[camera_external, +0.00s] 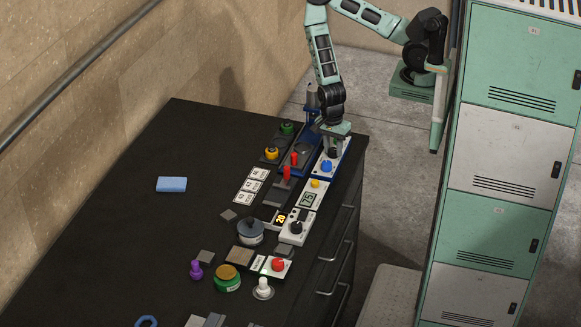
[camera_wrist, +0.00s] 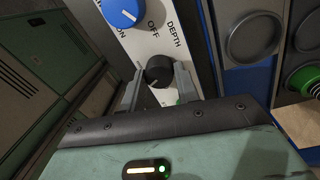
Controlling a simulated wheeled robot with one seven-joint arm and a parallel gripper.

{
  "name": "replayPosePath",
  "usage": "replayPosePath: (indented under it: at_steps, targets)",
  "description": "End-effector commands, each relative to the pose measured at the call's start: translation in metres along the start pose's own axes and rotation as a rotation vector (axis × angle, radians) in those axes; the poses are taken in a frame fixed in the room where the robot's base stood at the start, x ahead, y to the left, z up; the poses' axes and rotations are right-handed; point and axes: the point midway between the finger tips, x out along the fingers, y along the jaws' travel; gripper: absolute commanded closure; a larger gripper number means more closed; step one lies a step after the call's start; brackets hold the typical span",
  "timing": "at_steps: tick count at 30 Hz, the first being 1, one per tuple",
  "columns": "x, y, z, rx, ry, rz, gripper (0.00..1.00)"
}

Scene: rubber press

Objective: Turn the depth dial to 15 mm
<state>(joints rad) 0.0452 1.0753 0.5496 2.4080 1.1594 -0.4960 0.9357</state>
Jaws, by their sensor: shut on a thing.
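The depth dial is a small black round knob (camera_wrist: 158,71) with a light pointer mark, beside the word DEPTH on a white panel (camera_wrist: 147,40). In the external view the dial (camera_external: 333,152) sits at the panel's far end, just under my gripper (camera_external: 333,143). In the wrist view my gripper (camera_wrist: 157,84) has one grey finger on each side of the dial and is shut on it. A blue knob (camera_wrist: 122,12) marked ON and OFF is on the same panel. I cannot read a millimetre scale around the dial.
A blue-based press (camera_external: 299,150) with a red lever stands left of the panel. A display (camera_external: 307,199) and a yellow knob (camera_external: 314,183) lie nearer. Lockers (camera_external: 505,150) stand right of the dark bench.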

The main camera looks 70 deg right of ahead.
Motion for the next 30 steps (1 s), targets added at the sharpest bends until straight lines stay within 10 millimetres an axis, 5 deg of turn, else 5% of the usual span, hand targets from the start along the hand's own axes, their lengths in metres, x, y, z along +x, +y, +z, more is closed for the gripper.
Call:
replayPosePath:
  at_steps: [3, 4, 6, 20, 30]
  targets:
    - [0.0, 0.0, 0.001, -0.001, -0.001, 0.0, 0.91]
    - [0.0, 0.0, 0.001, -0.001, -0.001, 0.0, 0.6]
    - [0.0, 0.0, 0.001, -0.001, -0.001, 0.0, 0.47]
    - [-0.013, -0.001, 0.0, -0.001, 0.001, -0.004, 0.47]
    - [-0.082, -0.001, 0.0, -0.001, 0.0, -0.006, 0.47]
